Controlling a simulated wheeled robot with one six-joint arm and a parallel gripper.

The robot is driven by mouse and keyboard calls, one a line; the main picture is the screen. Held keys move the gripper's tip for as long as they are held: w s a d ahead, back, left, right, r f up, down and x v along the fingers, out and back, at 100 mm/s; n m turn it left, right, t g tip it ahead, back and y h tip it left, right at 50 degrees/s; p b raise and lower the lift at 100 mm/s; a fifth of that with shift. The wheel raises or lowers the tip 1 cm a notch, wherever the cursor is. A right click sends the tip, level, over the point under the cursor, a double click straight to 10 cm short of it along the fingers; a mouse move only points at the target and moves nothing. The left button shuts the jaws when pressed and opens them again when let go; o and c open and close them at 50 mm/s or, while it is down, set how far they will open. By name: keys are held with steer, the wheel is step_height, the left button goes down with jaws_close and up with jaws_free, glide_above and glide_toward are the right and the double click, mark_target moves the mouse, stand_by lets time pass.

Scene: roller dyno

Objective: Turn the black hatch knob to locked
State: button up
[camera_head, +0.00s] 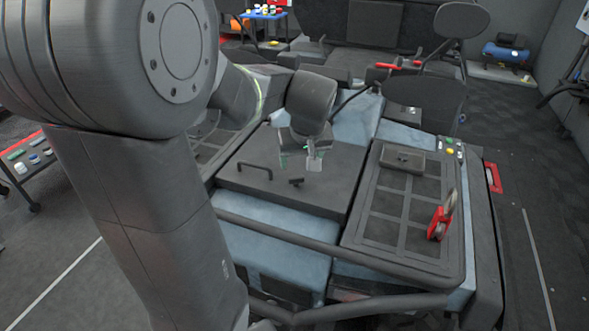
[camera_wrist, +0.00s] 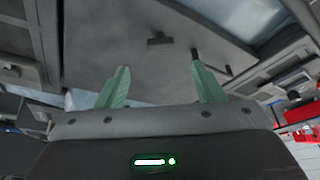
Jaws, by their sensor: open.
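The black hatch knob (camera_head: 296,181) is a small dark T-shaped piece on top of the flat dark hatch lid (camera_head: 325,190). In the wrist view the knob (camera_wrist: 160,41) shows ahead of the fingers, near the middle, with its bar lying roughly across the picture. I cannot read a locked mark or its setting. My gripper (camera_head: 300,162) is above the lid, just behind the knob in the head view. In the wrist view my gripper (camera_wrist: 162,85) has its two green fingers spread wide, with nothing between them, apart from the knob.
A dark bar handle (camera_head: 255,168) stands on the lid left of the knob. A black-framed grid panel (camera_head: 385,215) with a red clamp-like part (camera_head: 438,222) lies to the right. A dark tube rail (camera_head: 290,235) runs along the front. The lid around the knob is clear.

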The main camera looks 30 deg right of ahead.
mark_target(296, 178)
steer(key=x, duration=0.8)
steer(key=shift+w+f+p, duration=0.15)
steer(key=shift+f+p, duration=0.2)
steer(key=shift+c, duration=0.2)
steer(key=c, duration=0.9)
